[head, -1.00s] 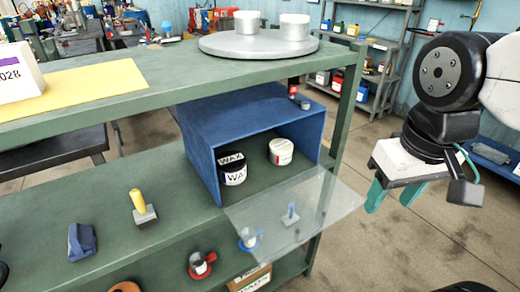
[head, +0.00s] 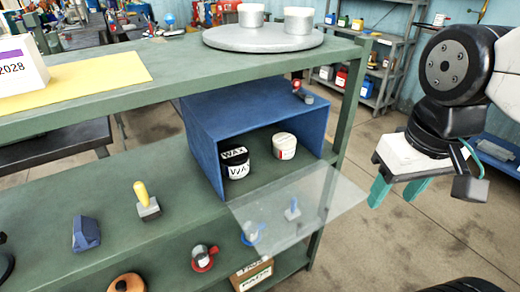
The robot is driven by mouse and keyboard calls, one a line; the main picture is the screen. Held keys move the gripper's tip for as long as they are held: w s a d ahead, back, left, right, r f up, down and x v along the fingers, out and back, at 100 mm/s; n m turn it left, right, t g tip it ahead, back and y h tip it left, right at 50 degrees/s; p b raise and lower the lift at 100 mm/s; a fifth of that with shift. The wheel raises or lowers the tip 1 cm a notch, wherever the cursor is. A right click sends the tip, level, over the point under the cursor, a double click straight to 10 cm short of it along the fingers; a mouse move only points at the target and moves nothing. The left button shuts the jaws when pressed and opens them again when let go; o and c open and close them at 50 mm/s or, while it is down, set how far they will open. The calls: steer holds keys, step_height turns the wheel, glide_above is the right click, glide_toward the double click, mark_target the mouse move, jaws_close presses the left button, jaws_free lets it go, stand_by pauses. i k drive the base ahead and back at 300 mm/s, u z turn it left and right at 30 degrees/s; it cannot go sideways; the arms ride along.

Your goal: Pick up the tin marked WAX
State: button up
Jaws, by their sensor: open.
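The tin marked WAX (head: 238,171) is black and white and stands upright inside an open-fronted blue box (head: 210,147) on the lower green shelf. Its label faces me, and it sits near the box's left wall. A second, white tin with red marks (head: 284,146) stands to its right in the same box. My gripper (head: 397,194) has two teal fingers pointing down, apart and empty. It hangs to the right of the shelf unit, well away from the tin.
A clear panel (head: 325,200) sticks out from the box's front lower edge. The upper shelf (head: 150,95) overhangs the box. A shelf post (head: 350,110) stands between box and gripper.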

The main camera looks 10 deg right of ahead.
mark_target(234, 158)
steer(key=z, duration=1.75)
steer(key=k, duration=0.9)
steer(key=u, duration=0.8)
steer(key=i, duration=0.5)
steer(key=u, duration=0.05)
